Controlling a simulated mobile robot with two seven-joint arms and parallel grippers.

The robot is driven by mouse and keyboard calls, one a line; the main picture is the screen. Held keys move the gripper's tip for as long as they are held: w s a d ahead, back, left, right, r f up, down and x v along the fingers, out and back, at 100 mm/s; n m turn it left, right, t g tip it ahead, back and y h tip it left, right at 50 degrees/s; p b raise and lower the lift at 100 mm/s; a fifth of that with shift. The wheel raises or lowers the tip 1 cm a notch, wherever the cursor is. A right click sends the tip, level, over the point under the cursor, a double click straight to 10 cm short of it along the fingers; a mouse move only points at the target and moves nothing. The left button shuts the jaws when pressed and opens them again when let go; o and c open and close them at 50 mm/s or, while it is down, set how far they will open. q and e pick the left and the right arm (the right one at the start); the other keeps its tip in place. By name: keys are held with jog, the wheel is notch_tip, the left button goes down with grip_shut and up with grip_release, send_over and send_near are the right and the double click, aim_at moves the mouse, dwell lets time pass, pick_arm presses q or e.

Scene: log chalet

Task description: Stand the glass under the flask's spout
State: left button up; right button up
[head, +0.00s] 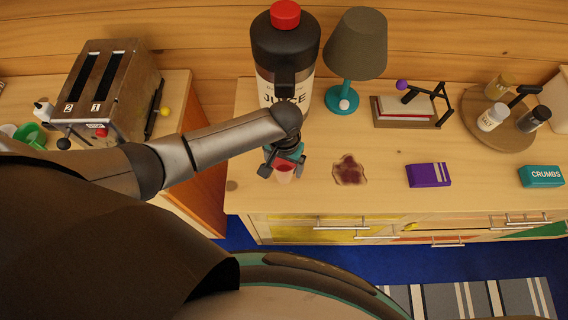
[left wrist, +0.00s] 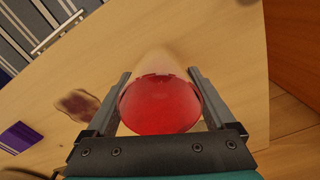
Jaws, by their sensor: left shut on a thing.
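The flask (head: 288,60) is a tall dark-topped container with a red cap and a JUICE label, standing at the back of the cabinet top. My left forearm covers its lower front, so I cannot see the spout. My left gripper (head: 282,168) is shut on the glass (head: 284,174), in front of the flask and near the cabinet's front edge. In the left wrist view the glass (left wrist: 160,104) shows red between the two fingers. I cannot tell whether the glass touches the wood. My right gripper is not in view.
A dark red stain (head: 349,170) lies right of the glass, then a purple box (head: 429,174) and a teal CRUMBS box (head: 541,176). A lamp (head: 355,48) stands beside the flask. A toaster (head: 109,88) stands on the left counter, across a gap.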

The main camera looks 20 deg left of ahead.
pick_arm(q)
jog(key=shift+f, duration=0.15)
jog(key=o, duration=1.2)
jog(key=shift+o, duration=0.2)
notch_tip(320, 180, up, 12)
jog(key=p, duration=0.2)
jog(key=shift+r, duration=0.2)
jog(key=shift+s, duration=0.1)
